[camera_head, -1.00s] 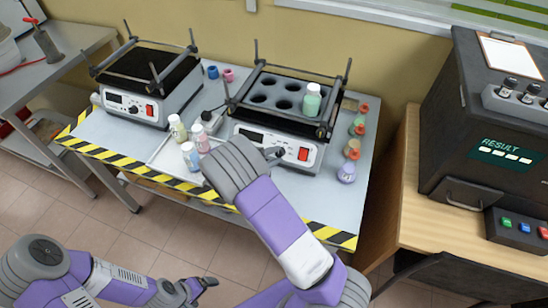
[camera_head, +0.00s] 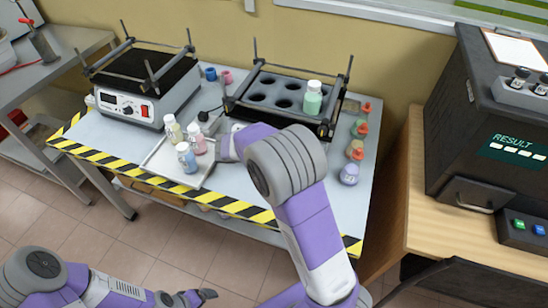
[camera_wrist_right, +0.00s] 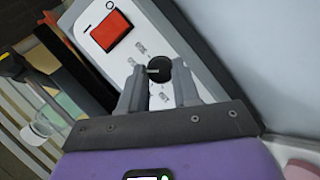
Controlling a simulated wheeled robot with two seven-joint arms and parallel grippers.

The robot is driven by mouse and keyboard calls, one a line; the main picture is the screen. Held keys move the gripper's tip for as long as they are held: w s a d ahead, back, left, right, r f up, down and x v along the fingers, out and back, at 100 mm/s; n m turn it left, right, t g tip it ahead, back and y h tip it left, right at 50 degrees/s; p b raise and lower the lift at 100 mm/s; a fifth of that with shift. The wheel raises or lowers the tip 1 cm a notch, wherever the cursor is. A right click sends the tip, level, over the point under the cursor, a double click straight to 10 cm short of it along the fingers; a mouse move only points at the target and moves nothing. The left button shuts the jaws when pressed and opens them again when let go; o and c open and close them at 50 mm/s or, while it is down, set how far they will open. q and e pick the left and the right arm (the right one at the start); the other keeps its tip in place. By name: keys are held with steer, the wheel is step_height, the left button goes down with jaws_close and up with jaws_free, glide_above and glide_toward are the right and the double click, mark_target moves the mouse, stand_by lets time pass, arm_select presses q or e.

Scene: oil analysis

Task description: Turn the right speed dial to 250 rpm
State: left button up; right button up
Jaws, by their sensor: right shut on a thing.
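The right shaker (camera_head: 275,108) stands on the table in the head view, its front panel mostly hidden behind my right arm. In the right wrist view its panel shows a red power switch (camera_wrist_right: 112,31) and the black speed dial (camera_wrist_right: 156,68) with a pale mark on its face. My right gripper (camera_wrist_right: 155,80) is shut on the dial, one finger on each side of it. The shaker's display is hidden, so the rpm cannot be read. My left gripper (camera_head: 187,298) is low in the head view, away from the table; its jaw state is unclear.
The left shaker (camera_head: 128,106) stands left of the right one. Several bottles stand on a white tray (camera_head: 168,164) in front. A green-white bottle (camera_head: 312,98) stands in the right shaker's rack.

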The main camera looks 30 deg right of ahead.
steer(key=shift+s+m+y+b, duration=0.1)
steer(key=shift+m+y+b, duration=0.4)
steer(key=shift+m+b, duration=0.35)
steer(key=o, duration=1)
steer(key=shift+d, duration=0.1)
steer(key=shift+o, duration=0.2)
steer(key=shift+r, duration=0.1)
steer(key=p+v, duration=0.2)
steer(key=v, duration=0.5)
steer(key=shift+a+r+p, duration=0.2)
steer(key=shift+p, duration=0.2)
steer(key=shift+s, duration=0.15)
